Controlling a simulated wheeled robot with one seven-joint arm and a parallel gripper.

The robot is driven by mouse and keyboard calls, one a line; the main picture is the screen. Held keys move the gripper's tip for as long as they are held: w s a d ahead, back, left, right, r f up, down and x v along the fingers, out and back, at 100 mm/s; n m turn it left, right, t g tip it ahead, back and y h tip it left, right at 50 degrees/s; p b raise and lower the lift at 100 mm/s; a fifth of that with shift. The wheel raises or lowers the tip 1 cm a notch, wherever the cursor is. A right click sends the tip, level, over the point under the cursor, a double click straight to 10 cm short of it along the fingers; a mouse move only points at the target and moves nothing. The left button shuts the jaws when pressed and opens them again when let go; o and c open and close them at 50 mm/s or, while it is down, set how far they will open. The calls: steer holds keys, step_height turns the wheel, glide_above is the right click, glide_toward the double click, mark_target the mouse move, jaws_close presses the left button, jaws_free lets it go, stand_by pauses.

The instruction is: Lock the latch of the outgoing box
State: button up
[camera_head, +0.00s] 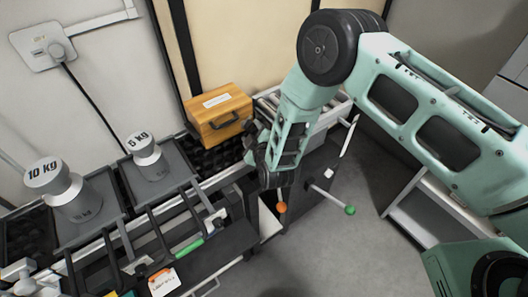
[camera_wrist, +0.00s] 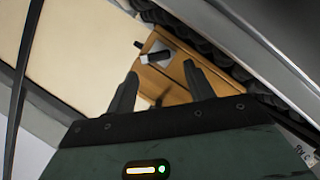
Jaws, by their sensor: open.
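The outgoing box (camera_head: 205,128) is a wooden case with a dark handle and a white label on its lid. It sits with its lid down on the black roller conveyor, left of my gripper (camera_head: 258,150). In the camera_wrist view the box (camera_wrist: 176,72) shows beyond and between the fingers of my gripper (camera_wrist: 160,70), which are apart with nothing held. I cannot make out the latch clearly or tell whether it is locked. My arm hides the area right of the box in the camera_head view.
Two grey weights, marked 10 KG (camera_head: 68,190) and 5 KG (camera_head: 147,157), stand on scale plates left of the box. Metal rollers (camera_head: 268,103) lie behind my wrist. Levers with an orange knob (camera_head: 281,207) and a green knob (camera_head: 350,210) stick out below.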

steer(key=b+v, duration=0.1)
steer(key=v, duration=1.3)
steer(key=shift+b, duration=0.3)
